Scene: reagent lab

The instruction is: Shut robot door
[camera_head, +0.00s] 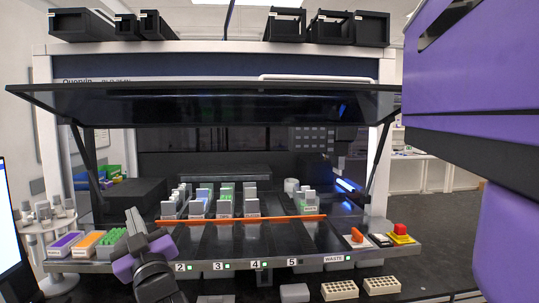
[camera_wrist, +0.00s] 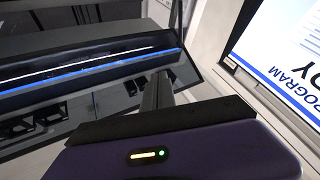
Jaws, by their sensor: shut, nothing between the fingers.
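The machine's front door (camera_head: 205,103) is a wide dark glossy panel. In the head view it is swung up and open, tilted outward above the deck and held by a slanted strut at each side. My gripper (camera_head: 134,217) is at the lower left, in front of the deck, pointing up and well below the door's lower edge. It is shut and empty, apart from the door. In the wrist view my closed fingers (camera_wrist: 158,88) point toward a dark glossy panel with a blue-lit stripe (camera_wrist: 90,72), which looks like the door. I cannot tell the gap there.
An orange bar (camera_head: 240,219) crosses the deck before several racks of tubes. Coloured tip boxes (camera_head: 65,243) and a bottle stand are at the left. A monitor (camera_head: 12,230) is at the left edge and shows in the wrist view (camera_wrist: 285,45). Black bins (camera_head: 82,25) sit on top.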

